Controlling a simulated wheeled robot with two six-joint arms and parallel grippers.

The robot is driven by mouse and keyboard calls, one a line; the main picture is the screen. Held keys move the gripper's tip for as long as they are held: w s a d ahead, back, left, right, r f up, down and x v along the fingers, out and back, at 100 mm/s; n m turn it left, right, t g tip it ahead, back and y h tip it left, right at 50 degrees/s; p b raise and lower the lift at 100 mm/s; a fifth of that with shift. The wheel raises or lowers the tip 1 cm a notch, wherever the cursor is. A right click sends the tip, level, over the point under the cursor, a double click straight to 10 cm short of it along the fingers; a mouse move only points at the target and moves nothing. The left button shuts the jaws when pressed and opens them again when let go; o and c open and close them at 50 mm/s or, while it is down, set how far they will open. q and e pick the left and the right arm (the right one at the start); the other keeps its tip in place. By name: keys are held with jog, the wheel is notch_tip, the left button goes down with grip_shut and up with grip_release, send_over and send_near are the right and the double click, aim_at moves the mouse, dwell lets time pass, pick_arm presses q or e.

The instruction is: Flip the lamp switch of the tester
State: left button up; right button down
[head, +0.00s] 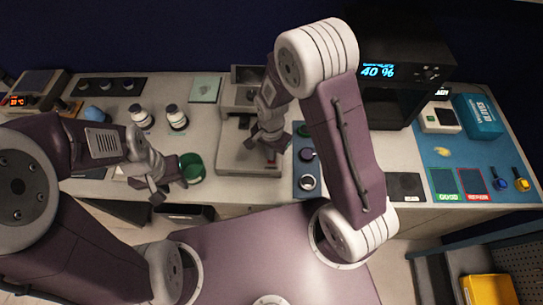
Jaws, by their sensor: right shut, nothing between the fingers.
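A grey machine (231,157) with a flat base and an upright back stands mid-bench in the head view; I take it to be the tester, though no label is readable. A small red part (271,161) shows at the front right of its base; I cannot tell whether it is the lamp switch. My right gripper (272,144) is shut and empty, pointing down over the right side of the base, close to the red part. It hides part of the machine. My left gripper (165,184) appears open and empty, beside a green cup (191,167).
Two white bottles (177,117) stand behind my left gripper. A dark strip with round holders (307,155) lies right of the machine. A black unit reading 40 % (385,71) stands behind. A blue mat (455,155) with green and red frames is at right.

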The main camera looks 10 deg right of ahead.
jog(key=shift+f+b, duration=0.7)
jog(key=shift+f, duration=0.2)
dwell(0.7)
notch_tip(320, 180, up, 7)
jog(key=p, duration=0.6)
jog(key=shift+r+p, duration=0.1)
jog(key=shift+p, duration=0.2)
